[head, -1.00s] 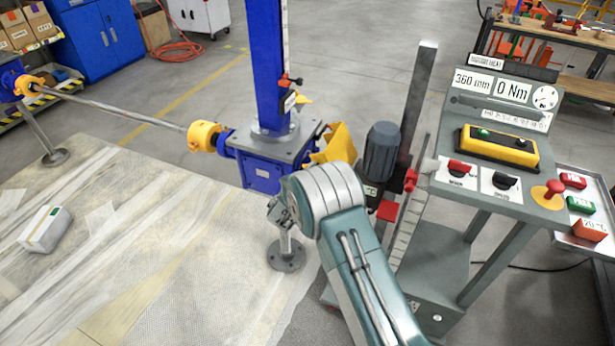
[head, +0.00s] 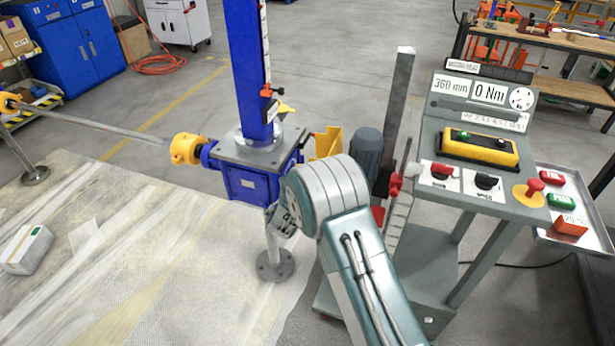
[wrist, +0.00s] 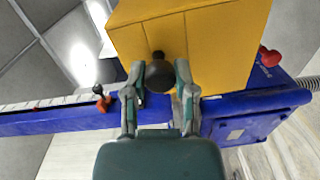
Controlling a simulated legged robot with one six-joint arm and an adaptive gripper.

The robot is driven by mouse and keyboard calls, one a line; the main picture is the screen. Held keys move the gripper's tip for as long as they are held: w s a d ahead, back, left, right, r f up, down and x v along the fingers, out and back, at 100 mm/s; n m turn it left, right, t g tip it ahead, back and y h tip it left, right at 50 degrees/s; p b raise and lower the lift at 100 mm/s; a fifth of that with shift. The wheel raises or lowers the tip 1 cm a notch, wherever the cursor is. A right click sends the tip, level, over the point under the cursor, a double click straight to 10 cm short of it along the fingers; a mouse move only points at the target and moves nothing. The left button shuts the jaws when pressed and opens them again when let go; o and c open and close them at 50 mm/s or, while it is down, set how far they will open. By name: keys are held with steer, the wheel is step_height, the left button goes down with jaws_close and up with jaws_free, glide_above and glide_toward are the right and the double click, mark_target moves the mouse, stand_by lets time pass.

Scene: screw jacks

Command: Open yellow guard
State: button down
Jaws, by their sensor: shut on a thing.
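The yellow guard (head: 328,143) sits at the right side of the blue screw jack (head: 250,178), partly behind my arm in the head view. In the wrist view the guard (wrist: 215,40) fills the upper middle as a yellow box with a black ball knob (wrist: 159,75) on its near face. My gripper (wrist: 158,84) is shut on the knob, with one finger on each side of it. In the head view my arm hides the gripper and the knob. The blue jack housing (wrist: 245,128) shows below and right of the guard in the wrist view.
A grey motor (head: 365,158) and an upright post (head: 403,95) stand close right of the guard. The control console (head: 470,195) is further right. A yellow coupling and shaft (head: 187,149) run left from the jack. A white box (head: 25,250) lies on the covered floor.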

steer(key=shift+d+f, duration=0.15)
steer(key=shift+d, duration=0.1)
steer(key=shift+c, duration=2)
jaws_free()
steer(key=shift+d, duration=0.1)
steer(key=v, duration=1.2)
steer(key=shift+w, duration=0.15)
